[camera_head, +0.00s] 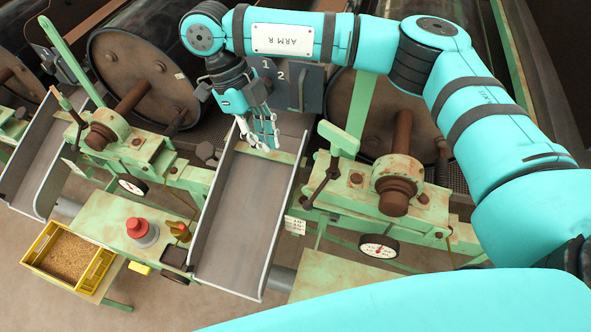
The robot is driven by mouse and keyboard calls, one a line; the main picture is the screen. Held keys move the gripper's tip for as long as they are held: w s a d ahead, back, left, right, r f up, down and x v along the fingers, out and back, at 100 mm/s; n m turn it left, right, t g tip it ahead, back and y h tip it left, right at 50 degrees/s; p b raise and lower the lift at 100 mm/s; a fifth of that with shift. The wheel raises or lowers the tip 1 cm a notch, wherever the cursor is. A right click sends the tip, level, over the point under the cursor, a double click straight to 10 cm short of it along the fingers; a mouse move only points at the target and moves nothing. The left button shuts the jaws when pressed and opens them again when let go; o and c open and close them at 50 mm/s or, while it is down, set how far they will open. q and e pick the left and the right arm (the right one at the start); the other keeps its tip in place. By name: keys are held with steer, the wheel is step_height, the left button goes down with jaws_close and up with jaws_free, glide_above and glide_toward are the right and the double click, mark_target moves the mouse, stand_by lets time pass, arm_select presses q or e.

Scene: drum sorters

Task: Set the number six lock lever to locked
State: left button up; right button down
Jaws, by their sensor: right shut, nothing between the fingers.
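My right gripper (261,133) hangs below my turquoise arm, fingers pointing down and shut on nothing. It is over the upper end of a grey metal chute (240,200); I cannot tell whether it touches anything. A dark panel plate with the numbers 1 and 2 (273,70) is just behind it, partly hidden by my arm. A small upright dark handle (301,95) is at the plate's right. No number six is readable, so I cannot tell which lever is the lock lever or how it is set. My left gripper is not in view.
Rusty drums (135,75) stand behind pale green machine frames. A long green lever (72,62) rises at the left, and a dark crank (322,180) is right of the chute. A red button (137,227) and a yellow crate (38,246) are at the lower left.

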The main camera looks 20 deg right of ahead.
mark_target(317, 193)
arm_select(q)
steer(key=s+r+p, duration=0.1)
steer(key=p, duration=0.1)
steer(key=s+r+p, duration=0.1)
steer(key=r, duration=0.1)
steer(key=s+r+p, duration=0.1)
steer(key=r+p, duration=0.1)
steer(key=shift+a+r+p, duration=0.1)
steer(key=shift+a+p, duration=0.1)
steer(key=shift+p, duration=0.15)
arm_select(e)
steer(key=s+d+f, duration=0.4)
steer(key=s+f, duration=0.2)
steer(key=f, duration=0.3)
steer(key=shift+s+d+m, duration=0.2)
steer(key=shift+d+m, duration=0.2)
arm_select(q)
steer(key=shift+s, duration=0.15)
arm_select(e)
steer(key=shift+s+d, duration=0.1)
steer(key=shift+d, duration=0.05)
